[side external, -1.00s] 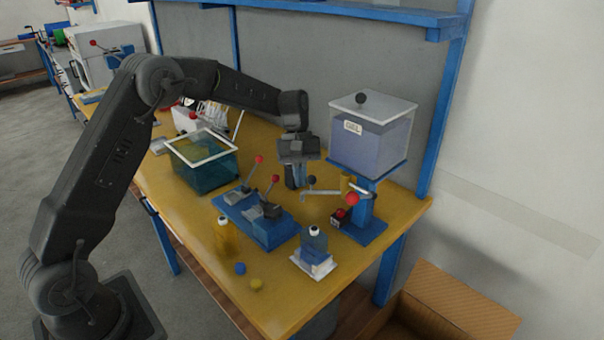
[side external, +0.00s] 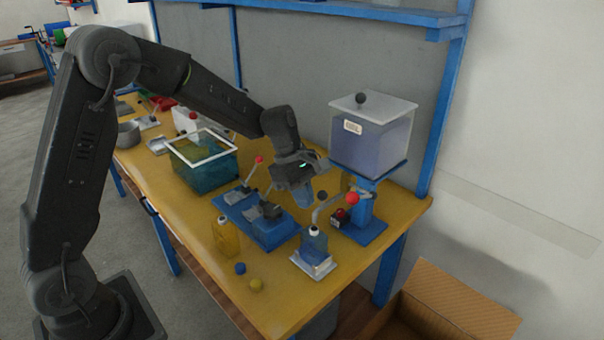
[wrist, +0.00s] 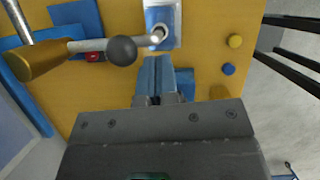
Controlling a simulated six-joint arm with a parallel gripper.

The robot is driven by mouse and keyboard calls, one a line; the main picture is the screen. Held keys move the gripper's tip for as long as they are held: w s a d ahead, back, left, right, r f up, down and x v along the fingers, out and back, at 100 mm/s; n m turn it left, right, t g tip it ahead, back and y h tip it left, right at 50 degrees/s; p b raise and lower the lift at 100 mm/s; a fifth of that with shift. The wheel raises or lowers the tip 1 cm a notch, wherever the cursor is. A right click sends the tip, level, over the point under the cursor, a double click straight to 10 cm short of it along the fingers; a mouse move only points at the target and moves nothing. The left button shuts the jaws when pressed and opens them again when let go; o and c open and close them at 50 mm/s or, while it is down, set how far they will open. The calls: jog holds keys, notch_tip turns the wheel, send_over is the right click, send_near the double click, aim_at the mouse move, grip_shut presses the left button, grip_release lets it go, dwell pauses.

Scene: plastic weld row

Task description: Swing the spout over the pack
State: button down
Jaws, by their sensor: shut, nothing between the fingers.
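The gel dispenser's metal spout (side external: 318,212), with a black ball knob (side external: 321,196), points toward the front of the bench. Its tip appears over the neck of the small blue pack (side external: 313,243), which stands upright on a pale plate (side external: 325,268). In the wrist view the spout (wrist: 88,45) runs from a brass-coloured pivot (wrist: 38,60), past the knob (wrist: 122,50), to a tip at the pack's neck (wrist: 157,34). My gripper (side external: 303,203) is shut and empty beside the spout. Its blue fingers (wrist: 155,68) lie just short of the spout tip; I cannot tell whether they touch.
The gel tank (side external: 372,138) stands on a blue post behind the spout. A blue fixture with levers (side external: 258,222) lies to the left. A yellow bottle (side external: 226,238) and two small caps (side external: 248,277) are nearer the front. A dark green bin (side external: 203,172) stands further back.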

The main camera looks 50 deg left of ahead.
jog(key=shift+s+d, duration=0.1)
jog(key=shift+d, duration=0.25)
dwell(0.4)
jog(key=s+a+r, duration=0.1)
jog(key=a+r, duration=0.6)
jog(key=r, duration=0.2)
jog(key=shift+s+a+r, duration=0.2)
jog(key=shift+s+a, duration=0.05)
jog(key=shift+a, duration=0.05)
dwell(0.3)
jog(key=s+d+r+m+t+y, duration=0.2)
jog(key=s+d+m, duration=0.1)
jog(key=s+m, duration=0.6)
jog(key=s+d+r+m+t+y, duration=0.1)
jog(key=s+d+m+t+y, duration=0.1)
jog(key=s+m, duration=0.8)
jog(key=s+t, duration=0.1)
jog(key=s, duration=0.2)
jog(key=shift+s+d+r, duration=0.35)
jog(key=shift+d+r, duration=0.05)
